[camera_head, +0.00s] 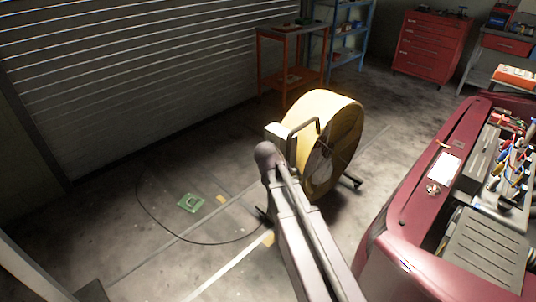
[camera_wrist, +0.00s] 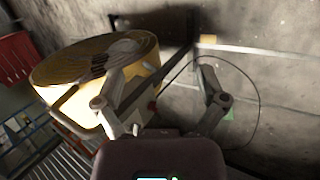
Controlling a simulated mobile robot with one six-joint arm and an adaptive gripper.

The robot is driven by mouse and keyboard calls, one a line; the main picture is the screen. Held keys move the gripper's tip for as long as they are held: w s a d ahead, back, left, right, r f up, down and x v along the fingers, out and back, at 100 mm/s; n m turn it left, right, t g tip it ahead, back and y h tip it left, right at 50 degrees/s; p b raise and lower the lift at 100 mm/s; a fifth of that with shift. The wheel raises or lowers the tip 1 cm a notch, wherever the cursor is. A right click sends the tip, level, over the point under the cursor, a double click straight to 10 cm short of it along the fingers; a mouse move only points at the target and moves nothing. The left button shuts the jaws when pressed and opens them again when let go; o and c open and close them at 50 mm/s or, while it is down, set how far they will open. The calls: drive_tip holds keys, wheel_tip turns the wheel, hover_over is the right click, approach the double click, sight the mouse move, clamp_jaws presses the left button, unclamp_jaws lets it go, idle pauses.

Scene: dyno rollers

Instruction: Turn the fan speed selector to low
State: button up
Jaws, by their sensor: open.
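A large yellow drum fan (camera_head: 325,120) stands on the floor with a handle on its near side. A pale control box (camera_head: 278,134) sits at the fan's left side in the head view. The fan also shows at the left in the wrist view (camera_wrist: 75,95).
A green board (camera_head: 190,203) and a looping black cable (camera_head: 143,208) lie on the floor at left. An orange workbench (camera_head: 290,58) and red tool cabinet (camera_head: 432,45) stand behind.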

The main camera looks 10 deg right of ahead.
drive_tip(key=w+a+f+n+t+h+b, duration=0.2)
drive_tip(key=w+f+n+h+b, duration=0.1)
drive_tip(key=w+b, duration=0.35)
drive_tip(key=w+a+f+n+t+h+b, duration=0.1)
drive_tip(key=w+f+n+h+b, duration=0.15)
drive_tip(key=w+b, duration=0.35)
drive_tip(key=w+a+f+n+t+h+b, duration=0.1)
drive_tip(key=w+a+n+t+h+b, duration=0.2)
drive_tip(key=w+a+n+t+b, duration=0.2)
drive_tip(key=w+a+n+b, duration=0.3)
drive_tip(key=w+a+b, duration=0.1)
drive_tip(key=w+a, duration=0.1)
drive_tip(key=shift+w+a+f+t, duration=0.2)
drive_tip(key=shift+w+f+t, duration=0.1)
drive_tip(key=shift+w, duration=0.5)
drive_tip(key=shift+d, duration=0.15)
drive_tip(key=x, duration=1.3)
drive_tip(key=shift+w+d+r, duration=0.1)
drive_tip(key=shift+w+d, duration=0.1)
drive_tip(key=shift+d, duration=0.05)
drive_tip(key=c, duration=1.2)
drive_tip(key=shift+o, duration=0.2)
drive_tip(key=shift+a, duration=0.1)
